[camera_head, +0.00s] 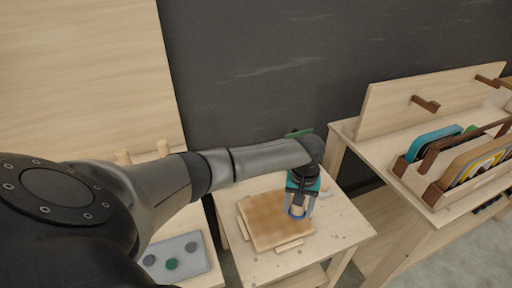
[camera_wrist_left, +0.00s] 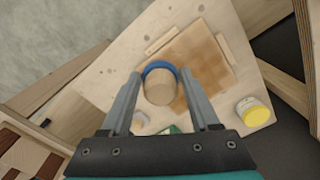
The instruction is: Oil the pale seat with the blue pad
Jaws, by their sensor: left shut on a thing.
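The seat (camera_head: 270,218) is a square wooden panel lying on the small work table. Its top looks brownish and patchy, and it also shows in the left wrist view (camera_wrist_left: 208,62). My left gripper (camera_head: 297,208) is shut on the blue pad (camera_head: 296,216), at the right side of the seat. In the left wrist view the pad (camera_wrist_left: 160,68) shows as a blue rim around a round wooden handle between my fingers. Whether the pad touches the seat cannot be told. My right gripper is not in view.
Wooden strips (camera_head: 289,245) lie along the seat's edges. A yellow-lidded tin (camera_wrist_left: 253,111) stands on the work table (camera_head: 345,222). A grey tray (camera_head: 200,262) with round pads is at lower left. A rack (camera_head: 455,168) with coloured panels stands on the right bench.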

